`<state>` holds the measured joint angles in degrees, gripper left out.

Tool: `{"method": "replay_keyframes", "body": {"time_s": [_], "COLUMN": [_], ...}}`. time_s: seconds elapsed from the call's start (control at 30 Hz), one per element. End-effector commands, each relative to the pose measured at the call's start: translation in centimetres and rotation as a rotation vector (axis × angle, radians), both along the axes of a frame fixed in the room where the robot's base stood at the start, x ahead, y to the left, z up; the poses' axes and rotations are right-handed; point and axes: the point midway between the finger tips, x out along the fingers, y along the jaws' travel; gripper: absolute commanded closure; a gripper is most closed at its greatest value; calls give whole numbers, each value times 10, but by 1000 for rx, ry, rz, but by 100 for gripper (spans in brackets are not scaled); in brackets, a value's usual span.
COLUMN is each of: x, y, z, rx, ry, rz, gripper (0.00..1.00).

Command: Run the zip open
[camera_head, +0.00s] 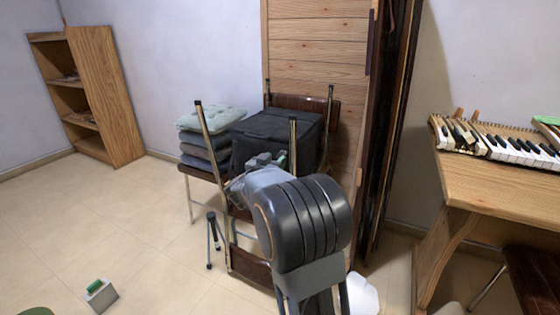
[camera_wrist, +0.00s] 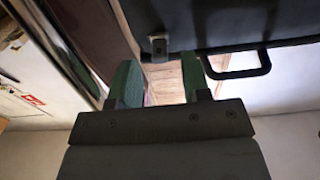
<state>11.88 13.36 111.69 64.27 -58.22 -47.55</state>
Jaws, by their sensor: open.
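The black box-shaped bag (camera_head: 275,138) stands on a chair in front of the wooden door. In the wrist view the dark bag (camera_wrist: 230,20) fills the top. A small grey metal piece (camera_wrist: 158,47) on its edge may be the zip's slider; I cannot be sure. The grey piece lies just beyond the gap. In the head view my gripper (camera_head: 268,160) is at the bag's near side, partly hidden by my arm.
Stacked cushions (camera_head: 205,145) sit left of the bag. Chair legs (camera_head: 205,130) rise in front of them. A wooden table with a keyboard (camera_head: 510,148) stands at the right, a shelf (camera_head: 105,95) at the far left. The floor at left is mostly clear.

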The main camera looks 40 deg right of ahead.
Motion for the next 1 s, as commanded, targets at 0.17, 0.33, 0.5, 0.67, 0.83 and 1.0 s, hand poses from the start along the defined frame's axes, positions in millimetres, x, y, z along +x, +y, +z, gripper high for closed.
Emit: {"method": "replay_keyframes", "body": {"time_s": [0.17,0.33,0.5,0.67,0.83,1.0], "x": [11,17,19,19,19,18], "y": [-21,-31,-34,-34,-34,-34], "z": [-2,-1,0,0,0,0], "rx": [0,-1,-1,0,0,0], "ry": [-1,0,0,0,0,0], "rz": [-1,1,2,2,2,2], "gripper": [56,56,56,56,67,83]}}
